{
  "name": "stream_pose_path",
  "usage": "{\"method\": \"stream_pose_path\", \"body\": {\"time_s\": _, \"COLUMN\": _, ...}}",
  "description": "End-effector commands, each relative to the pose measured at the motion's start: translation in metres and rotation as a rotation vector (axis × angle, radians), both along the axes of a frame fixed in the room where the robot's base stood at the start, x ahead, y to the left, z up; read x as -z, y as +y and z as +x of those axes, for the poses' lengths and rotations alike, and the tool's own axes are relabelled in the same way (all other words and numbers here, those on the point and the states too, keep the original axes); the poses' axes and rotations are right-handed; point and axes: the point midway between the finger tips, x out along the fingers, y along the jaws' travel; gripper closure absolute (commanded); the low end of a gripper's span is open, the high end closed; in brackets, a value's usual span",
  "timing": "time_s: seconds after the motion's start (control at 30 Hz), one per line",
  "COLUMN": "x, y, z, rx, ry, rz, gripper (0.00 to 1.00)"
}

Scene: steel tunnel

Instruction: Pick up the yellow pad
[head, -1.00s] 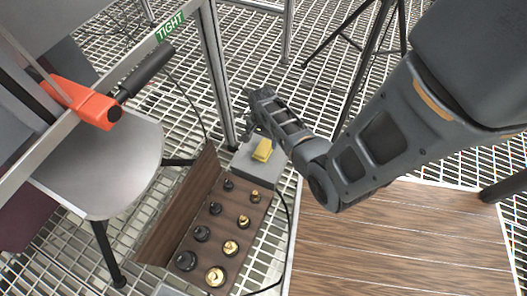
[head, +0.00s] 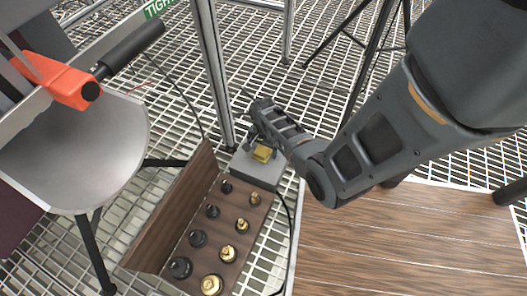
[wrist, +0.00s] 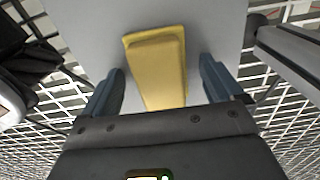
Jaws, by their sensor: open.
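The yellow pad (head: 262,154) lies on a light grey block (head: 258,174) beyond the wooden box in the head view. It also shows in the wrist view (wrist: 158,66), where it is a two-layer yellow slab narrowing toward my gripper. My gripper (head: 262,140) is just above the pad and partly covers it in the head view. In the wrist view its two blue-grey fingers (wrist: 164,88) stand apart, one on each side of the pad, with a gap on both sides. The near end of the pad is hidden behind the gripper body.
A wooden box (head: 170,215) with several black and brass weights stands in front of the block. A metal post (head: 213,80) rises just behind the block. A round grey seat (head: 85,150) is at left, and a wooden board (head: 400,240) is at right.

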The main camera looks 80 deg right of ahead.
Motion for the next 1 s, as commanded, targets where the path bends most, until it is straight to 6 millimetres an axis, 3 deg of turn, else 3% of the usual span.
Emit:
{"method": "stream_pose_path", "body": {"time_s": 0.1, "x": -0.0011, "y": -0.0001, "z": 0.0001, "rx": 0.0, "ry": 0.0, "rz": 0.0, "gripper": 0.08}}
{"method": "stream_pose_path", "body": {"time_s": 0.7, "x": -0.0011, "y": -0.0001, "z": 0.0001, "rx": 0.0, "ry": -0.001, "rz": 0.0, "gripper": 0.66}}
{"method": "stream_pose_path", "body": {"time_s": 1.0, "x": -0.0029, "y": -0.0002, "z": 0.0001, "rx": 0.0, "ry": -0.001, "rz": 0.0, "gripper": 0.67}}
